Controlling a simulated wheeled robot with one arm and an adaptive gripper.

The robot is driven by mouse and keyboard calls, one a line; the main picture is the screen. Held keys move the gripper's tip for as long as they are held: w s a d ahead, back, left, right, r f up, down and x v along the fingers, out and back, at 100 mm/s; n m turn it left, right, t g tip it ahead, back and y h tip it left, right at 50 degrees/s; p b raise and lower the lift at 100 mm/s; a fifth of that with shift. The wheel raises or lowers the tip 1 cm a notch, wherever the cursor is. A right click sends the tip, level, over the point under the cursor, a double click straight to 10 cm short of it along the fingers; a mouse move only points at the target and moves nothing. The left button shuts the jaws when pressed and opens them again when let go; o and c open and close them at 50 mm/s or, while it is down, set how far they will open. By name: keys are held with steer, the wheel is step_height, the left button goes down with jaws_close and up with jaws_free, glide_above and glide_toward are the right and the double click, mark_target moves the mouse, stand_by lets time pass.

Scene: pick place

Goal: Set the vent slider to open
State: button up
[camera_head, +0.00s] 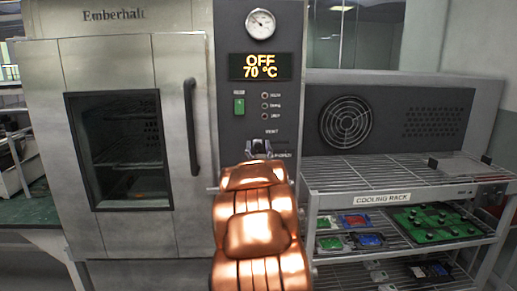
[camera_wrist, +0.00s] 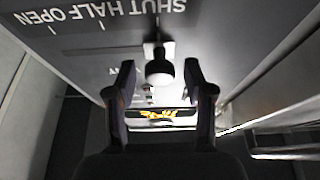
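The vent slider's dark round knob (camera_wrist: 160,70) stands out from a pale plate on the oven's grey panel. In the wrist view the scale label (camera_wrist: 100,15) appears upside down, and the knob lines up with the SHUT mark at its right end. HALF and OPEN lie farther left. My gripper (camera_wrist: 160,82) is open, with one finger on each side of the knob and a visible gap to both. In the head view my gripper (camera_head: 258,149) is in front of the lower control panel and hides most of the slider.
The oven (camera_head: 180,60) has a closed door with a vertical handle (camera_head: 191,125) left of the panel. Its display (camera_head: 260,66) reads OFF, 70 °C. A cooling rack (camera_head: 375,180) holding circuit boards stands close on the right.

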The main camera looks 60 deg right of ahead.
jaws_close()
stand_by(0.3)
